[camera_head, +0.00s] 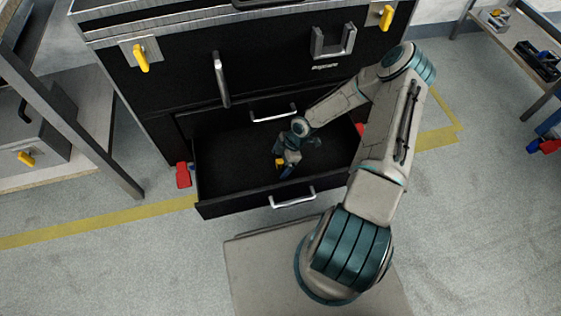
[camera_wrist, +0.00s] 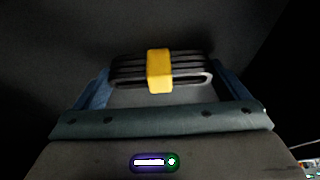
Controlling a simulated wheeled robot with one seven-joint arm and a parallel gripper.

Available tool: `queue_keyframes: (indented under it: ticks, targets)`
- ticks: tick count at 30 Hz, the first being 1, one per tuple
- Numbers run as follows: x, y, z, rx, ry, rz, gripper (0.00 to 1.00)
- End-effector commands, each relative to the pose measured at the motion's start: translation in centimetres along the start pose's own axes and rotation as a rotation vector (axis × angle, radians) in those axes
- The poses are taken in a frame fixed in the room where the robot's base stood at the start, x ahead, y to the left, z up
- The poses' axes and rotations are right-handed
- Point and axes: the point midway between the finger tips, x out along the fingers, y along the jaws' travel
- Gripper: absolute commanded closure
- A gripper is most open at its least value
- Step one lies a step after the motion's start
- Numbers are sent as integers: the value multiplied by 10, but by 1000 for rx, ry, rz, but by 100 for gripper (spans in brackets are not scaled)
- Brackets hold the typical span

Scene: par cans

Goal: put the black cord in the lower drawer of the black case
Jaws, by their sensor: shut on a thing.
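The black case (camera_head: 175,85) stands at the back, with its lower drawer (camera_head: 222,207) pulled open towards me. My gripper (camera_head: 285,167) is inside the drawer's opening, pointing down. In the wrist view my gripper (camera_wrist: 150,85) is shut on the black cord (camera_wrist: 190,72), a coiled bundle with a yellow band around its middle. In the head view a bit of the yellow band (camera_head: 279,163) shows at the fingers, and the rest of the cord is mostly hidden. I cannot tell whether the cord touches the drawer floor.
The drawer's left part is bare. An upper drawer with a handle (camera_head: 274,115) is shut above it. Red clamps (camera_head: 183,176) stand at the case's lower corners. A bench with a grey case (camera_head: 30,135) is at left, and a table (camera_head: 520,70) at upper right.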

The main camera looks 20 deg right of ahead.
Motion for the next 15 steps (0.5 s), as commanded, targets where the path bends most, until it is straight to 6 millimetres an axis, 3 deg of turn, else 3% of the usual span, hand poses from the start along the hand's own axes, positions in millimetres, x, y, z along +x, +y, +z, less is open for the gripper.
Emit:
queue_keyframes:
  ticks: [6, 7, 8, 15]
  targets:
    - [2, 0, 1, 0, 0, 1, 31]
    - [2, 0, 1, 0, 0, 0, 3]
    - [1, 0, 1, 0, 0, 1, 0]
    - [-1, 0, 0, 0, 0, 1, 0]
